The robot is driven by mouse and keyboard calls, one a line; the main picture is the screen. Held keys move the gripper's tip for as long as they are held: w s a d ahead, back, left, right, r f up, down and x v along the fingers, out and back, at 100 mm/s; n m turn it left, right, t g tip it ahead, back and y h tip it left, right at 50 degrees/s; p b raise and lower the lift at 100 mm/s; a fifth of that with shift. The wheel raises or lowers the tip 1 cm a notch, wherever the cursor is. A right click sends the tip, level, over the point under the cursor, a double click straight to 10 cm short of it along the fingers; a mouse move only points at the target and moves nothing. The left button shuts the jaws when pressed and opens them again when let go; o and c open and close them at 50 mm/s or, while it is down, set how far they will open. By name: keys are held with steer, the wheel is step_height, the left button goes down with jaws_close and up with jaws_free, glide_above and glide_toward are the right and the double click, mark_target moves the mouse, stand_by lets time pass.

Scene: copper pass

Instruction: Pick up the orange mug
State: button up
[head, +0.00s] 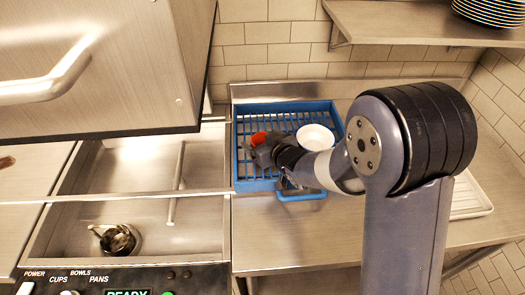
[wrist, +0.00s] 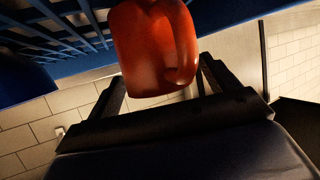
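The orange mug (head: 259,138) stands at the left part of the blue rack (head: 240,172) in the head view, partly hidden by my gripper (head: 266,148). In the wrist view the orange mug (wrist: 150,50) fills the upper middle, with its handle on the right side. My gripper's two fingers (wrist: 162,90) are spread wide, one to each side of the mug's near end. A gap shows between the left finger and the mug, so my gripper looks open. The blue rack (wrist: 215,12) runs across the top of the wrist view.
A white bowl (head: 316,137) sits in the rack to the right of the mug. A large steel hood with a handle (head: 45,85) hangs at the upper left. A sink basin (head: 170,235) holds a metal pot (head: 118,239). A shelf (head: 420,22) with stacked plates (head: 490,10) is above right.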

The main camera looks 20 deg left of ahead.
steer(key=c, duration=1.1)
